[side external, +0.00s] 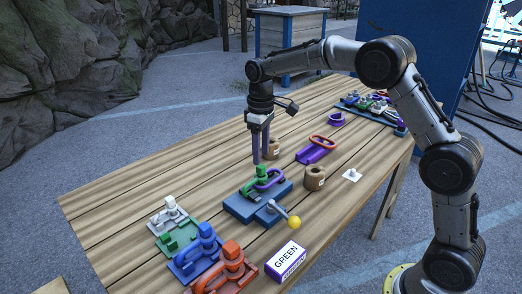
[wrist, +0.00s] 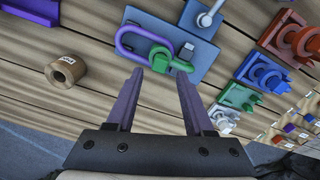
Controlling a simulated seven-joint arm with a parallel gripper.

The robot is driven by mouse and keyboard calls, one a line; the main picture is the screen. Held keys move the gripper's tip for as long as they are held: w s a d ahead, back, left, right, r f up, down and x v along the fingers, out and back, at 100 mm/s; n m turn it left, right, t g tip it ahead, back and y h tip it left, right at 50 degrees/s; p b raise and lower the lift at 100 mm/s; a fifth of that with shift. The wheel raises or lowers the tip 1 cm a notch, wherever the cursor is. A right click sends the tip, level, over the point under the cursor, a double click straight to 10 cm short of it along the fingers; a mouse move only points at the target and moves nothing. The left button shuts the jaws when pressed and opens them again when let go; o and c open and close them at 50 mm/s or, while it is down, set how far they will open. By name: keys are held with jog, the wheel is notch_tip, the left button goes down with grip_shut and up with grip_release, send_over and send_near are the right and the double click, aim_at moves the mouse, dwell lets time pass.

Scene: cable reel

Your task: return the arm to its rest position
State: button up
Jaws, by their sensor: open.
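My gripper (side external: 261,160) is above the wooden table, pointing down, with its two purple fingers apart. In the wrist view the gripper (wrist: 165,95) is open with nothing between its fingers. Close by is a blue base (side external: 241,208), which carries a green part (side external: 262,174) and a purple loop (side external: 270,179). In the wrist view the purple loop (wrist: 125,33) and the green part (wrist: 182,66) lie just beyond the fingertips, linked or overlapping. A grey lever with a yellow knob (side external: 294,222) sits at the base's near right side.
Grey, green, blue (side external: 196,256) and orange (side external: 228,273) fixtures line the table's near left. A "GREEN" box (side external: 287,260) stands near the front edge. Brown spools (side external: 315,178), a purple tray with an orange loop (side external: 317,151) and a loaded rack (side external: 372,110) are farther right.

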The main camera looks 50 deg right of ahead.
aim_at(261, 166)
jog(key=m, duration=0.5)
jog(key=shift+m, duration=0.4)
jog(key=m, duration=1.5)
jog(key=shift+f, duration=0.1)
jog(key=shift+f, duration=2.2)
jog(key=shift+c, duration=0.3)
